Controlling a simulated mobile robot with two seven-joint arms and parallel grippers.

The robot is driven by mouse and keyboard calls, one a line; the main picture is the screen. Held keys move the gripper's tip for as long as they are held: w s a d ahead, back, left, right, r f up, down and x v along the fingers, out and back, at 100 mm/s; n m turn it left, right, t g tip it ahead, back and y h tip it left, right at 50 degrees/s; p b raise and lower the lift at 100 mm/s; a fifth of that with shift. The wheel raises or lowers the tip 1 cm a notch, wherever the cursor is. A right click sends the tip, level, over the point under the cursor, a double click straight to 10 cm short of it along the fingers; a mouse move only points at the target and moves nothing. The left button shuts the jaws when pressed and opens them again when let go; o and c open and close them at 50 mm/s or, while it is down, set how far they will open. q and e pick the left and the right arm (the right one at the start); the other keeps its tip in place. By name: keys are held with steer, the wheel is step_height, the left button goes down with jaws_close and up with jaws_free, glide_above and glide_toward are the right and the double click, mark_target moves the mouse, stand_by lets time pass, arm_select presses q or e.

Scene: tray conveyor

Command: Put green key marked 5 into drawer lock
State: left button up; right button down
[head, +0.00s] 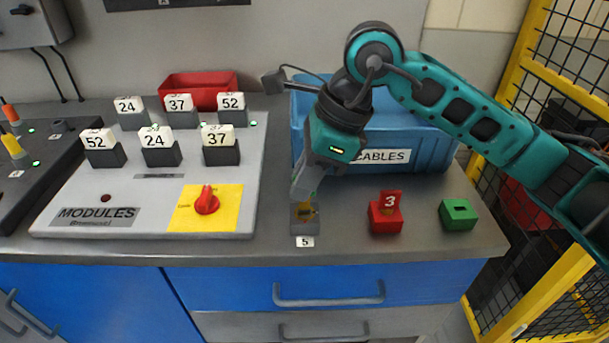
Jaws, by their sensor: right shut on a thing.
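My right gripper (303,188) points down at the grey lock block (297,226) near the front edge of the worktop. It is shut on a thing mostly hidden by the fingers. A sliver of green shows at the fingertips, which fits the green key, but its number cannot be read. The lock has a yellowish patch on top and a white tag marked 5 (304,241) in front. I cannot tell whether the key is in the lock or just above it. The green holder (458,215) at the right shows an empty slot. My left gripper is not in view.
A red holder (385,220) with a red key marked 3 (390,200) stands right of the lock. A blue CABLES bin (432,158) is behind. The MODULES panel (140,219) is left. A blue drawer (240,286) is below; a yellow fence (511,75) stands right.

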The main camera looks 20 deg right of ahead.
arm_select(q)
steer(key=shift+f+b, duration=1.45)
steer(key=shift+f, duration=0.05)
arm_select(e)
steer(key=shift+f, duration=1.55)
steer(key=c, duration=1.1)
jaws_free()
steer(key=shift+o, duration=0.2)
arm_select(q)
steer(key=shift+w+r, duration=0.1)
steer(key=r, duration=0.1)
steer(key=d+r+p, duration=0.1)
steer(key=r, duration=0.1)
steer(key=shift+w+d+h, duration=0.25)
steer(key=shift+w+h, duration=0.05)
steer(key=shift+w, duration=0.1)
arm_select(e)
steer(key=v, duration=1.3)
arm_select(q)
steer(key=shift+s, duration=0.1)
arm_select(e)
steer(key=shift+s, duration=0.1)
